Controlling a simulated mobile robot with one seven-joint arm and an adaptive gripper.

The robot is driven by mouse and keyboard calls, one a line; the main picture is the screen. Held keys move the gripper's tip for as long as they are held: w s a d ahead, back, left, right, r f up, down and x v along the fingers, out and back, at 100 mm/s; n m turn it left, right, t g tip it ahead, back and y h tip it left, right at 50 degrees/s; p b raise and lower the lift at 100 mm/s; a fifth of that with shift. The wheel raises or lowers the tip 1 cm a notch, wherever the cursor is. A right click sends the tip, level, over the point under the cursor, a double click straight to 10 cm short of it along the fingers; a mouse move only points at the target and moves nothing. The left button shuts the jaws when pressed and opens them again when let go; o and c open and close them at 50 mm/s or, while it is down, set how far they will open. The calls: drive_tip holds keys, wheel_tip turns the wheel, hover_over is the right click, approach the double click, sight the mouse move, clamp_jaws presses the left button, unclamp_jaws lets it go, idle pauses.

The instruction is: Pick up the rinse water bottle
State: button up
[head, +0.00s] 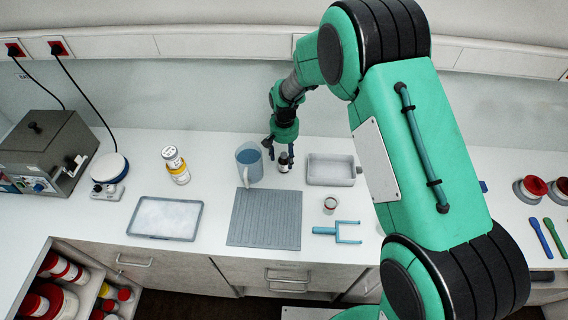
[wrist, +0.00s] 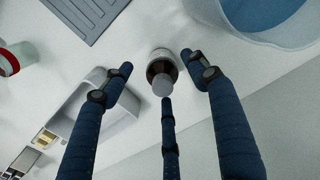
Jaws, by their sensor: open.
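A small dark bottle with a pale label and a grey cap (head: 284,166) stands on the counter between a jug and a shallow tray. I cannot read its label, so I cannot tell whether it holds rinse water. My gripper (head: 279,152) is above and around it with fingers spread. In the wrist view the bottle (wrist: 161,60) stands between the open fingers of my gripper (wrist: 160,77), with gaps at the left and right.
The jug of blue liquid (head: 249,173) stands close at the left, the tray (head: 331,183) at the right. A grey ribbed mat (head: 265,220) lies in front.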

sight(284, 163)
drive_tip(key=shift+f, duration=0.1)
drive_tip(key=shift+a+f, duration=0.1)
drive_tip(key=shift+f, duration=2.4)
drive_tip(key=c, duration=1.3)
